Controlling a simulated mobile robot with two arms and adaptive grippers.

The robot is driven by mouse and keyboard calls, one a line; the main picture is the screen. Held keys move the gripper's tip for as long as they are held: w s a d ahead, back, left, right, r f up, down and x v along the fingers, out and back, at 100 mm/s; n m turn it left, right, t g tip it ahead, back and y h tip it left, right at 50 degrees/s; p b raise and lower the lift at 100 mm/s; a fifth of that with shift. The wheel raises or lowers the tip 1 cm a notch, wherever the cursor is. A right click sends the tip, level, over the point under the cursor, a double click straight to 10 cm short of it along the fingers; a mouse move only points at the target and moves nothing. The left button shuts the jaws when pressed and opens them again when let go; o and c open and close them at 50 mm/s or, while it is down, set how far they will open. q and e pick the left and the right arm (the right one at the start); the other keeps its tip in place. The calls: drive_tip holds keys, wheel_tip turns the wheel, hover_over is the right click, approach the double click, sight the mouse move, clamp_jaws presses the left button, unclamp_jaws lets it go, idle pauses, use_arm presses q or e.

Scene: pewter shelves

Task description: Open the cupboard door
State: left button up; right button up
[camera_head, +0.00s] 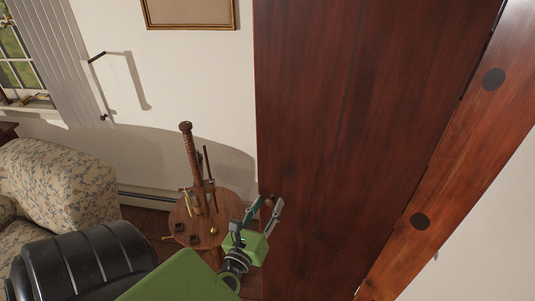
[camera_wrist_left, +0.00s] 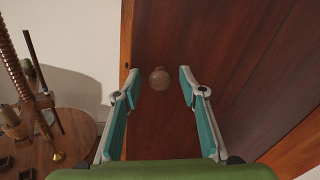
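The cupboard door (camera_head: 350,110) is a tall dark red-brown wooden panel filling the middle right of the head view. It also fills much of the left wrist view (camera_wrist_left: 230,50). It looks shut. A small round knob (camera_wrist_left: 159,79) sits near its left edge. My left gripper (camera_head: 267,206) is at that edge, low on the door, with its fingers apart. In the left wrist view the open fingertips (camera_wrist_left: 159,86) stand on either side of the knob, with visible gaps. I cannot tell how far the knob is from the fingertips in depth. My right gripper is in neither view.
A round wooden stand (camera_head: 196,225) with a threaded post is close left of my left gripper. A floral armchair (camera_head: 50,185) stands at the far left. A lighter wooden strip (camera_head: 450,165) with dark discs runs along the door's right side. A picture frame (camera_head: 190,26) hangs above.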

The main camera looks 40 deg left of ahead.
use_arm(q)
clamp_jaws()
drive_tip(key=s+d+n+g+y+b, duration=0.3)
drive_tip(key=s+d+n+y, duration=0.1)
drive_tip(key=s+d, duration=0.4)
drive_tip(key=shift+s+d+g+y, duration=0.2)
drive_tip(key=shift+s+g+y, duration=0.1)
drive_tip(key=shift+s+y, duration=0.8)
drive_tip(key=shift+s, duration=0.1)
unclamp_jaws()
